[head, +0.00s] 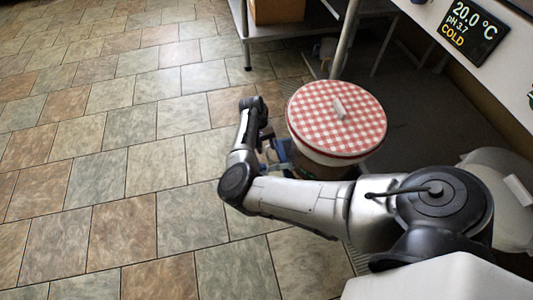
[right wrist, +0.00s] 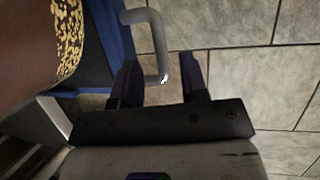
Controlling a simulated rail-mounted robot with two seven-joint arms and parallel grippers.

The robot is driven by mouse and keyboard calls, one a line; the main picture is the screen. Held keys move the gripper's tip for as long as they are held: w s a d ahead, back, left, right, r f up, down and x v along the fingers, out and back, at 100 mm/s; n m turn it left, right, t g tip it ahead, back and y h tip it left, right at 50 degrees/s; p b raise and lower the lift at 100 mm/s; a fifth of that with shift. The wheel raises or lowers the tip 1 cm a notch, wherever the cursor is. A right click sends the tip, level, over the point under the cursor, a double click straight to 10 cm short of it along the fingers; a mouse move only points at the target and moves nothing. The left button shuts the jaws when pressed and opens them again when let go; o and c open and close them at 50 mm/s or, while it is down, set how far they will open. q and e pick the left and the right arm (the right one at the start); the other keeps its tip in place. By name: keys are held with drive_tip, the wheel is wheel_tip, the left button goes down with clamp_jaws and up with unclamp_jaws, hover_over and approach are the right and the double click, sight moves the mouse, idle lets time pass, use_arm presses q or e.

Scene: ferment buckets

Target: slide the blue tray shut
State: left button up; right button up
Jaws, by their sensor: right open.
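The blue tray (right wrist: 119,40) shows in the right wrist view as a blue edge with a grey bar handle (right wrist: 157,42) on its outer side. A brown bucket (right wrist: 25,45) with a yellow-speckled patch stands on the tray side of that edge. In the head view the bucket's red-checked lid (head: 337,118) hides most of the tray, and little blue shows beside my arm. My right gripper (right wrist: 160,72) is open, with one finger on each side of the handle's outer bar. I cannot tell whether they touch it. My left gripper is not in view.
A metal-legged table (head: 290,32) with a cardboard box (head: 276,10) stands at the back. A white surface with a display (head: 474,31) reading 20.0 °C, pH 3.7, COLD is at upper right. The tiled floor (head: 110,130) to the left is clear.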

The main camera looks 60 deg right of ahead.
drive_tip(key=shift+b+x, duration=0.35)
drive_tip(key=shift+x, duration=0.75)
drive_tip(key=shift+w, duration=0.1)
drive_tip(key=shift+c, duration=0.4)
clamp_jaws()
